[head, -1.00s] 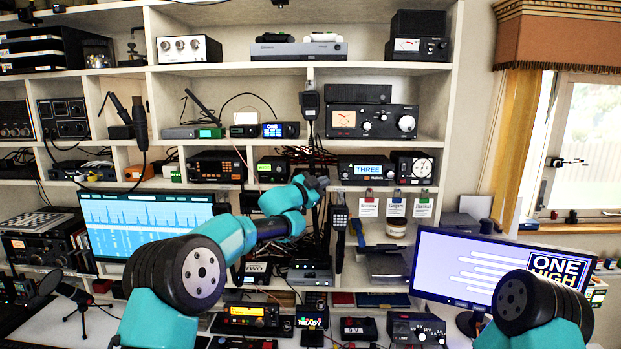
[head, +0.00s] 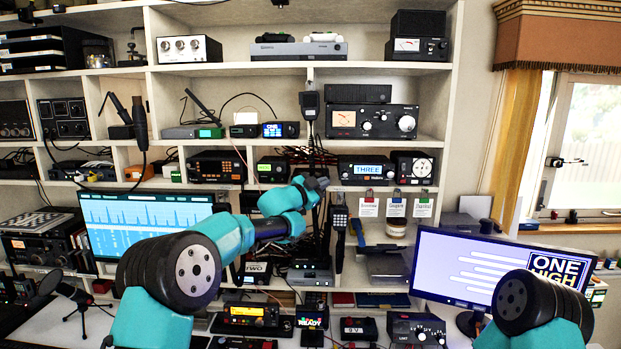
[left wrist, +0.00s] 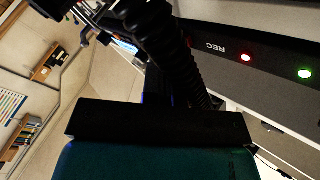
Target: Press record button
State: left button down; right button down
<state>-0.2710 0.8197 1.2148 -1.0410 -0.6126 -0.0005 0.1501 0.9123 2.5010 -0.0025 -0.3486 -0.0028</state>
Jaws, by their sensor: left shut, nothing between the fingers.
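In the left wrist view a dark panel carries the upside-down label REC (left wrist: 214,48). Beside the label is a small red lit button (left wrist: 245,57), and farther right on the same panel is a green lit button (left wrist: 304,73). My left gripper (head: 318,184) is shut and empty in the head view, in front of the middle shelves. I cannot pick out the red button in the head view. In the left wrist view the dark and teal hand fills the lower middle, and the fingertips cannot be told apart from the dark shapes. My right gripper is out of view.
Shelves of radios surround the left gripper, including a set showing THREE (head: 367,170). A hanging handset (head: 340,216) and cables are close by. A monitor (head: 475,268) stands at right, another (head: 140,220) at left. Small devices crowd the desk below.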

pick_arm(q)
jog(key=shift+s, duration=3)
